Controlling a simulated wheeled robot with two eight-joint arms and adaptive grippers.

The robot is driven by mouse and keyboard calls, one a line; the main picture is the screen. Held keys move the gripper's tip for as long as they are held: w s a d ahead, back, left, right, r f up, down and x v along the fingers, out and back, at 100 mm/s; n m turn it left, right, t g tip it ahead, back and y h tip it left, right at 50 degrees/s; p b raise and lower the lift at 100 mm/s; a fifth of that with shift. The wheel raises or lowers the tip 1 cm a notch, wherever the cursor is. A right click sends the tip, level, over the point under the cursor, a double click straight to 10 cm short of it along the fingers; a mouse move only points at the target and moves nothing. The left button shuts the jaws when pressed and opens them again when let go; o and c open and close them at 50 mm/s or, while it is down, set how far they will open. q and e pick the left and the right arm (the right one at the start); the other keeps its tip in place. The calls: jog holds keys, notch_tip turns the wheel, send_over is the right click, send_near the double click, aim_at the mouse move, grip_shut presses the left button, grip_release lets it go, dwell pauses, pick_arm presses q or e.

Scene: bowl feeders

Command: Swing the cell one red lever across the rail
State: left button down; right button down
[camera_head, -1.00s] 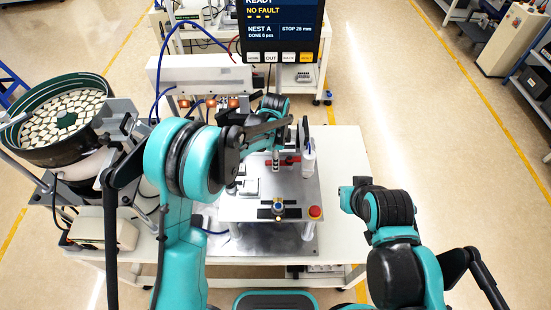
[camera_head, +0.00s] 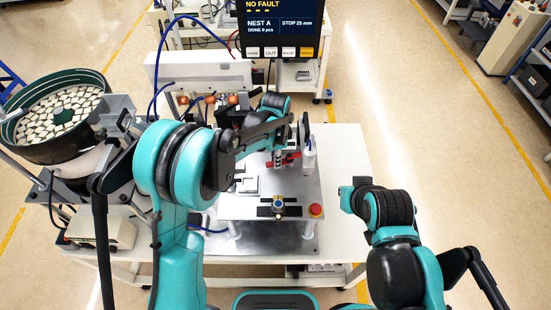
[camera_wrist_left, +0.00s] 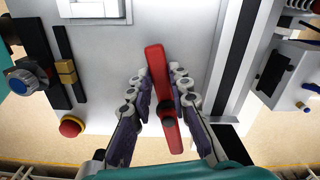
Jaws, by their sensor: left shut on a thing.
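The red lever (camera_wrist_left: 157,65) is a long flat bar with a black round knob on it. In the left wrist view it stands nearly lengthwise, slightly tilted, over the grey plate (camera_wrist_left: 105,75). My left gripper (camera_wrist_left: 161,76) has its two fingers on either side of the lever and is shut on it. In the head view the lever (camera_head: 293,157) is a small red piece, partly hidden by my left gripper (camera_head: 278,160). I cannot tell for sure which part is the rail.
A red push button (camera_head: 316,210) and a blue-topped knob (camera_head: 278,204) sit at the plate's front. A white bottle-like post (camera_head: 309,157) stands right of the lever. A bowl feeder (camera_head: 60,120) stands left. The table's right side (camera_head: 345,150) is clear.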

pick_arm(q)
jog(key=n, duration=0.1)
jog(key=s+n+b, duration=0.1)
jog(key=shift+d+f+n, duration=0.1)
jog(key=shift+d+n, duration=0.1)
jog(key=shift+n, duration=0.2)
jog(key=n, duration=0.1)
jog(key=s+n+b, duration=0.1)
jog(key=shift+d+n, duration=0.35)
jog(key=shift+n, duration=0.05)
jog(key=n, duration=0.1)
jog(key=s+d+n+b, duration=0.1)
jog(key=n, duration=0.1)
jog(key=shift+s+d+n+b, duration=0.1)
jog(key=shift+d+n+b, duration=0.25)
jog(key=shift+n, duration=0.55)
jog(key=shift+s+d+n+b, duration=0.1)
jog(key=shift+d+n+b, duration=0.2)
jog(key=shift+n, duration=0.6)
jog(key=c, duration=1.4)
grip_release()
jog(key=shift+r, duration=0.2)
